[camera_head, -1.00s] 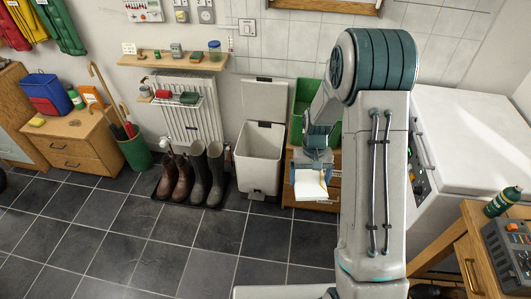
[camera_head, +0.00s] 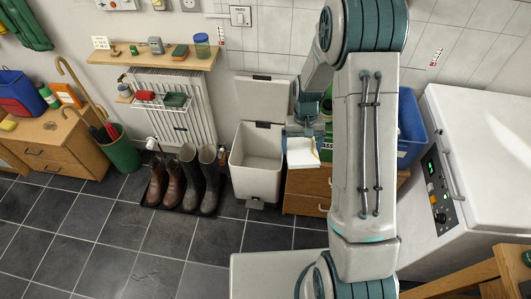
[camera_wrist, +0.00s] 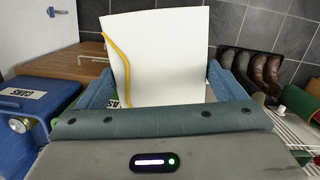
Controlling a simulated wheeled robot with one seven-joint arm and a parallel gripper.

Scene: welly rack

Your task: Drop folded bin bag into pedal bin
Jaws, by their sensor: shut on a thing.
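The folded bin bag (camera_head: 302,152) is a flat white piece with a yellow strip along one edge. My gripper (camera_head: 302,130) is shut on it and holds it up, to the right of the pedal bin. In the wrist view the bag (camera_wrist: 158,60) stands between the two blue-grey fingers (camera_wrist: 158,92). The pedal bin (camera_head: 256,165) is pale grey, on the floor against the wall, with its lid (camera_head: 265,100) raised and its mouth open. The bag is beside the bin's opening, not over it. The inside bottom of the bin is hidden.
Dark boots (camera_head: 208,178) stand on a tray left of the bin. A wooden drawer unit (camera_head: 305,190) with a green crate and a blue crate (camera_head: 410,125) is to the right. A white chest appliance (camera_head: 480,170) stands further right. The tiled floor in front is clear.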

